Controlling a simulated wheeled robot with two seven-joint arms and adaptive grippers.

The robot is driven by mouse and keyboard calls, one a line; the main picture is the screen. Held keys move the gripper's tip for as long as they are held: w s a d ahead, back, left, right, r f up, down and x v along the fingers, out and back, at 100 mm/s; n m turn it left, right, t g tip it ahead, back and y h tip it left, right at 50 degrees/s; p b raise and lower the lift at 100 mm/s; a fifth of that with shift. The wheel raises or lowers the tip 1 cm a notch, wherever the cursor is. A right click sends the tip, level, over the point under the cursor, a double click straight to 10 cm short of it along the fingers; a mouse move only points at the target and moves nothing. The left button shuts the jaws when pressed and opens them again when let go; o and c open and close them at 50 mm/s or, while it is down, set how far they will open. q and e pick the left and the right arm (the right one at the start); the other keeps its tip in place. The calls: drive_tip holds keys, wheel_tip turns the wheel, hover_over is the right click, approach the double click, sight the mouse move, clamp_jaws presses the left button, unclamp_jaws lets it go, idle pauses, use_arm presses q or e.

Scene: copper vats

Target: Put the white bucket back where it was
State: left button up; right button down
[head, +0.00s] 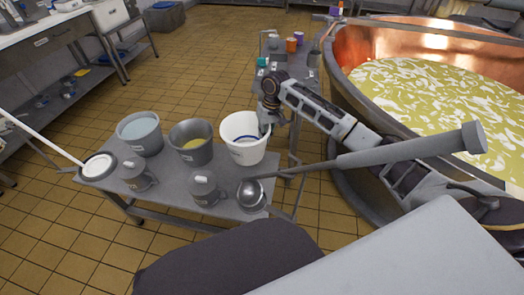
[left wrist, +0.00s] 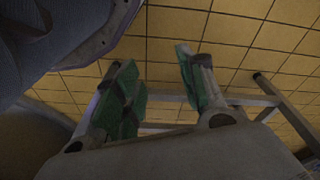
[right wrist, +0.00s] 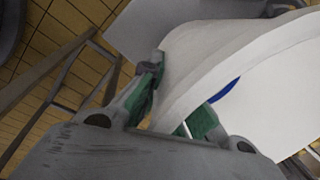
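The white bucket (head: 245,150) is at the right end of the small grey table (head: 172,208), upright. I cannot tell whether its base touches the table top. My right gripper (head: 266,122) is at its right rim. In the right wrist view, the white bucket (right wrist: 205,60) fills the upper right and its wall passes between the fingers of my right gripper (right wrist: 172,108), which look closed on it. My left gripper (left wrist: 158,92) shows only in the left wrist view; its green-padded fingers are apart with nothing between them.
A bucket of pale liquid (head: 140,134) and a grey bucket with yellow contents (head: 191,143) stand left of the white bucket. Two lidded grey jugs (head: 205,189) and a ladle (head: 252,193) are in front. A large copper vat (head: 440,90) is at right.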

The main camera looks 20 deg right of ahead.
use_arm(q)
drive_tip(key=shift+w+d+r+b, duration=0.2)
drive_tip(key=shift+r+b, duration=0.2)
drive_tip(key=shift+r, duration=0.2)
use_arm(e)
wheel_tip(320, 180, down, 4)
drive_tip(key=shift+r, duration=0.2)
